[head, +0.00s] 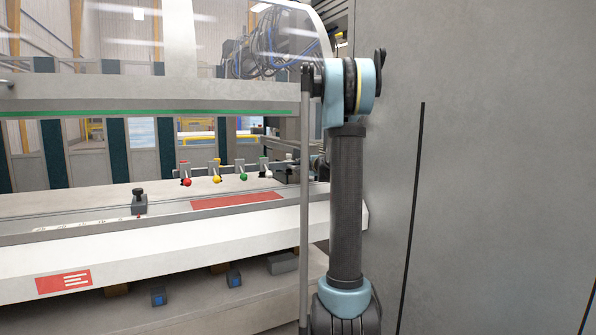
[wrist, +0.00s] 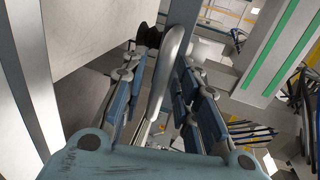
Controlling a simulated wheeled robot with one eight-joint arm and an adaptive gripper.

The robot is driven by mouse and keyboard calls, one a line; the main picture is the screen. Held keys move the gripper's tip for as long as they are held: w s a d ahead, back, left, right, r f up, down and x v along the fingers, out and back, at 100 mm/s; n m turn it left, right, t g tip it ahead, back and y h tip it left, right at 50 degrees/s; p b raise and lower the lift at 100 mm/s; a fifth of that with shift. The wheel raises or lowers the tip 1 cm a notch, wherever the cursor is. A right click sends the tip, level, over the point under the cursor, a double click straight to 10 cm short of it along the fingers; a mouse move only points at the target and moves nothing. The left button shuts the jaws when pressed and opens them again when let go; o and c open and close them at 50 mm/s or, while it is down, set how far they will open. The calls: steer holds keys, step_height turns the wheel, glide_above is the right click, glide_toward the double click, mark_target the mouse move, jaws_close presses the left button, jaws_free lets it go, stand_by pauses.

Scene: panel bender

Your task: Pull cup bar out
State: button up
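In the head view, a thin rail, which may be the cup bar (head: 225,170), lies across the machine bed behind the red strip. Red, yellow, green and white round ends stand along it. In the wrist view, the two blue-padded fingers of my gripper (wrist: 164,80) are spread apart. A smooth grey curved piece, perhaps a handle (wrist: 170,62), shows between them, with a black round part (wrist: 148,36) at its upper left. I cannot tell whether the fingers touch it. In the head view my gripper is not clearly visible; my own arm covers the rail's right end.
The white bed (head: 160,245) of the panel bender spans the left, under a beam with a green strip (head: 120,113). A small black block (head: 139,201) stands on the bed. A large grey cabinet wall (head: 480,170) closes off the right side near my arm.

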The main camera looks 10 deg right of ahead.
steer(key=shift+s, duration=0.1)
steer(key=v, duration=1.1)
steer(key=shift+s+r, duration=0.1)
steer(key=shift+s, duration=0.25)
steer(key=v, duration=0.5)
steer(key=shift+s+d, duration=0.15)
steer(key=shift+d, duration=0.05)
steer(key=x, duration=1.7)
jaws_close()
